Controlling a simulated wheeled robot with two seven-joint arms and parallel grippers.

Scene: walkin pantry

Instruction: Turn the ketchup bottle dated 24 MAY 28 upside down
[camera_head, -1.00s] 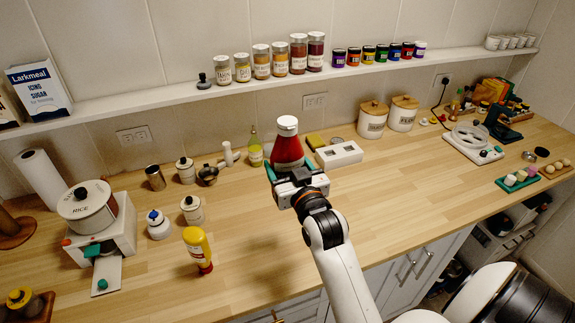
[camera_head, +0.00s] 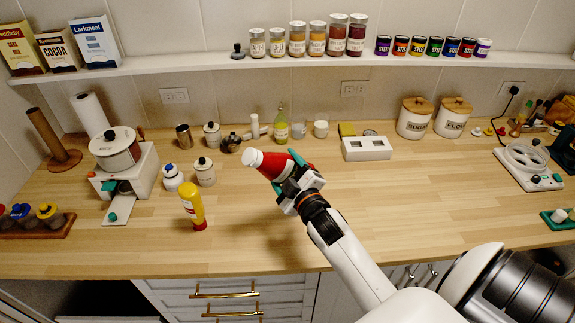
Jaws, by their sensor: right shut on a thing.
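A red ketchup bottle (camera_head: 271,165) with a white cap is held above the counter. My right gripper (camera_head: 293,180) is shut around the bottle, its teal fingers on the body. The bottle is tilted far over, its cap pointing left and slightly up. Its date cannot be read, and part of its body is hidden by the gripper. My left gripper is not in view.
White jars, a green bottle (camera_head: 281,125) and a white switch box (camera_head: 367,149) stand behind. The counter right of my gripper is clear.

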